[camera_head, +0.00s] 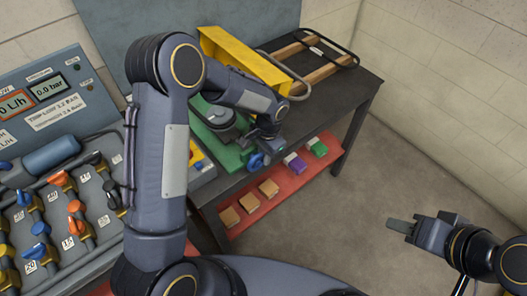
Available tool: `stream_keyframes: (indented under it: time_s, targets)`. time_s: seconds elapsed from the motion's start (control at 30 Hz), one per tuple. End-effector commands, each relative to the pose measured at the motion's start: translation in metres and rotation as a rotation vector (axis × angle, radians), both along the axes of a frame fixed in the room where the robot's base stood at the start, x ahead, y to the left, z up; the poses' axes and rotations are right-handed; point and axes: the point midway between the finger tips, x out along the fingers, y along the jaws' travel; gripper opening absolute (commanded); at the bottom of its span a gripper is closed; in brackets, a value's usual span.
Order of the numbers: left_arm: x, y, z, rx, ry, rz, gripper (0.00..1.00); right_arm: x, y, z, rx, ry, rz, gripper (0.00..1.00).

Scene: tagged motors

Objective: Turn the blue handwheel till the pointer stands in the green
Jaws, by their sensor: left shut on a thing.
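The blue handwheel (256,160) is at the front edge of the green base (226,156) on the dark bench. My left gripper (264,146) reaches down over the bench and is shut on the handwheel, hiding part of it. A grey round part (219,117) sits on the green base behind the wheel, partly covered by my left arm. I cannot make out a pointer or a green zone from here. My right gripper (397,226) hangs over the floor at the right, away from everything; its jaw gap is unclear.
A yellow guard (228,50) and a wooden-slatted rack (309,60) stand on the bench (352,88). A red lower shelf (275,203) holds several wooden blocks plus purple and green items. A valve panel (85,100) with gauges fills the left. Floor at right is clear.

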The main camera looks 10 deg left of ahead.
Motion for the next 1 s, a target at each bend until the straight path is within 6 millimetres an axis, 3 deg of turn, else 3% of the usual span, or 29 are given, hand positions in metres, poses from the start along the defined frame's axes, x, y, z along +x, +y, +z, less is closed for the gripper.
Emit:
stream_keyframes:
  time_s: [0.5, 1.0]
  targets:
    - [0.001, -0.002, -0.013, 0.231, 0.297, -0.002, 0.00, 0.000, 0.000, 0.002, 0.000, 0.000, 0.000, 0.36]
    - [0.000, -0.001, -0.015, 0.287, 0.371, -0.001, 0.00, 0.000, 0.000, 0.000, 0.000, 0.000, 0.000, 0.36]
